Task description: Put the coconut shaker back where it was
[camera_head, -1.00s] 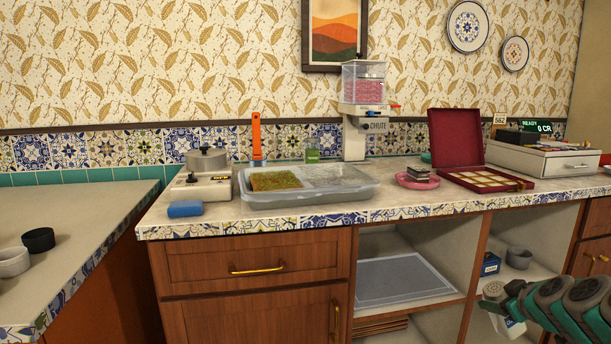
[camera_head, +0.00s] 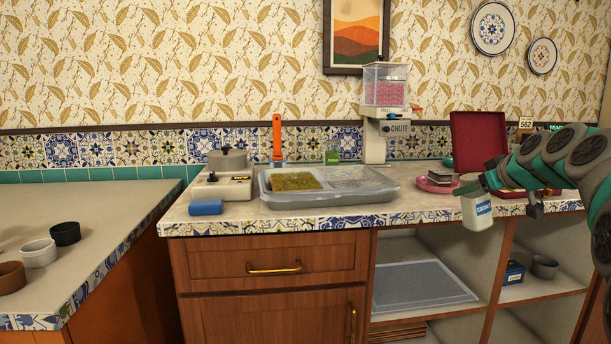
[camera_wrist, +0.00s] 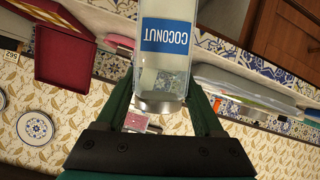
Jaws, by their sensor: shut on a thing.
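The coconut shaker (camera_head: 477,213) is a white container with a blue label and a metal cap. In the wrist view the shaker (camera_wrist: 165,60) reads COCONUT, and its metal-capped end sits between the fingers. My gripper (camera_head: 472,186) is shut on it and holds it in the air in front of the counter's front edge, at the right of the head view. In the wrist view my gripper (camera_wrist: 160,100) has one green finger on each side of the shaker.
The counter (camera_head: 235,218) carries a grey tray (camera_head: 330,196), a pink dish (camera_head: 428,187) and an open red box (camera_head: 478,140). Below, an open shelf (camera_head: 530,290) holds a blue box (camera_head: 513,273) and a grey cup (camera_head: 544,266). A blue sponge (camera_head: 206,207) lies at the counter's left.

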